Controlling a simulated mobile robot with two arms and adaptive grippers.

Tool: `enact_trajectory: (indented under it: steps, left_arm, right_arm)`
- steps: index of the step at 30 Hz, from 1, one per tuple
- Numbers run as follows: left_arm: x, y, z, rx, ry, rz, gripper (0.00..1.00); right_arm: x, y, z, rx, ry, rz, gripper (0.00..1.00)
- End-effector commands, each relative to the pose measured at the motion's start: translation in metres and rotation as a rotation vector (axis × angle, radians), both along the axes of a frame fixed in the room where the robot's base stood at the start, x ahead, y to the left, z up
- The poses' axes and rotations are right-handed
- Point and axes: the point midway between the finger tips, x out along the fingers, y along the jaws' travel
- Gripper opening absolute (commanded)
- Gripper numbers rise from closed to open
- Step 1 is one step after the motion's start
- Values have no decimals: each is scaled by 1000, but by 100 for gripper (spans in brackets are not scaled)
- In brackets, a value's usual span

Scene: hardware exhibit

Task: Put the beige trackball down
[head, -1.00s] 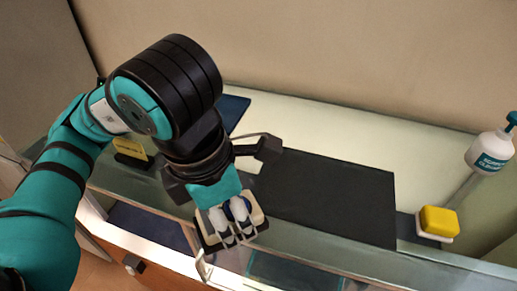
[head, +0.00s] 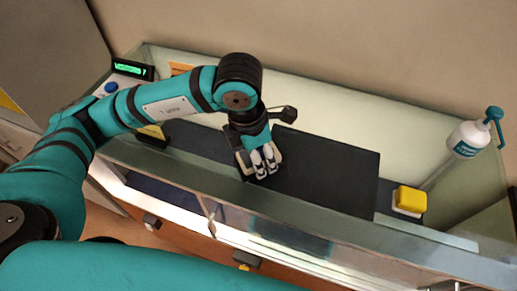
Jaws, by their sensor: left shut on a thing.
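The beige trackball (head: 243,164) is in my left gripper (head: 264,163), whose pale fingers are shut on it from above. Only its beige edges show around the fingers; its ball is hidden. The gripper points down at the left end of a dark flat mat (head: 335,178) in the glass case. I cannot tell whether the trackball touches the surface under it. My right gripper is not in view.
A yellow block (head: 410,199) on a white base sits right of the mat, with a pump bottle (head: 467,139) farther right. A green-lit display (head: 133,68) and a device with a blue ball (head: 111,88) stand back left. The glass front edge (head: 300,220) runs nearby.

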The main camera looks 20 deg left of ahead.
Motion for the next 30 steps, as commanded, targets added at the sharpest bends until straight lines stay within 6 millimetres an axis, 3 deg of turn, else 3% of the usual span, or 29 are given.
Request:
enact_trajectory:
  steps: [14,15,19,30]
  left_arm:
    - [0,0,-9,-1,-2,0,15]
    - [0,0,-7,0,-1,1,58]
    - [0,0,-7,0,-1,1,75]
    - [0,0,-2,-1,-1,1,77]
  right_arm:
    - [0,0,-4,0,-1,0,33]
    - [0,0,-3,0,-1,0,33]
    - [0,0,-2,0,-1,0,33]
    - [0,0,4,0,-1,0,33]
